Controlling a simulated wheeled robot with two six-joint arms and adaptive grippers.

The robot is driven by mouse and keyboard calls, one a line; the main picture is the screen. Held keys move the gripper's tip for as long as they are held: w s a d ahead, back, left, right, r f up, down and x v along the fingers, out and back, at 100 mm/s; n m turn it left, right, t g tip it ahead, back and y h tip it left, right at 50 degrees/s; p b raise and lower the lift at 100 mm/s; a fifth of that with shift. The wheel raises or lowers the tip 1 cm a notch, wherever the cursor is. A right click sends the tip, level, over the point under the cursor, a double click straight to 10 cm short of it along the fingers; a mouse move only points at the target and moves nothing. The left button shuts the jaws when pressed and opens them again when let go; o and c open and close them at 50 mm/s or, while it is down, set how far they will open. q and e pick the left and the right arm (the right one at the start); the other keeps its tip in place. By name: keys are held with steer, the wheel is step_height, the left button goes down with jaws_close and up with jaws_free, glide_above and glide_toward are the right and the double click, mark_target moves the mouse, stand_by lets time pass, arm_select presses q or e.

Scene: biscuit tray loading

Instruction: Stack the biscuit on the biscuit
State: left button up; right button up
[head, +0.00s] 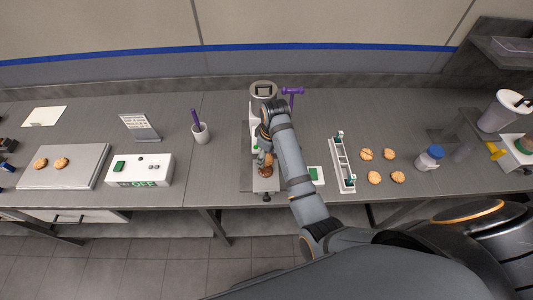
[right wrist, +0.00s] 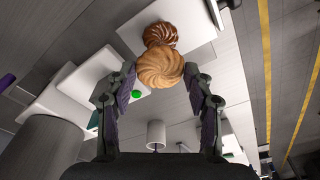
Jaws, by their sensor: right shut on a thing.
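My right gripper (head: 264,160) is over a small stand at the middle of the table. In the right wrist view, my right gripper (right wrist: 161,82) is shut on a golden, ridged biscuit (right wrist: 160,69) held at its fingertips. A darker brown biscuit (right wrist: 161,34) lies just beyond it on a pale plate (right wrist: 187,28). The held biscuit overlaps its near edge in the picture; I cannot tell whether they touch. In the head view, brown biscuit surface (head: 266,171) shows beside the gripper, partly hidden. My left gripper is not in view.
Several loose biscuits (head: 374,177) lie right of a white rack (head: 342,166). A flat tray (head: 82,178) with two biscuits is at the left, beside a white box (head: 152,168) reading OFF. A purple-handled tool (head: 292,92) and a cup (head: 200,134) stand near the stand.

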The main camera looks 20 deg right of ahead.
mark_target(266, 169)
steer(key=shift+d+f, duration=0.1)
steer(key=shift+f, duration=1.15)
step_height(266, 169, down, 2)
steer(key=shift+f+b, duration=0.15)
steer(key=shift+b, duration=0.35)
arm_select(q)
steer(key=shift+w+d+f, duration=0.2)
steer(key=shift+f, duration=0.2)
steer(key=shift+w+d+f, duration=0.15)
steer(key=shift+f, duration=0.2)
arm_select(e)
steer(key=shift+f, duration=0.75)
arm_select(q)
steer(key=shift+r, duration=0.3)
arm_select(e)
steer(key=shift+f, duration=0.15)
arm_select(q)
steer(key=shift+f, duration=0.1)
arm_select(e)
steer(key=o, duration=0.4)
steer(key=shift+r+p, duration=0.6)
steer(key=shift+r, duration=0.5)
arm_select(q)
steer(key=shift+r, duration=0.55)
arm_select(e)
steer(key=shift+r, duration=1.1)
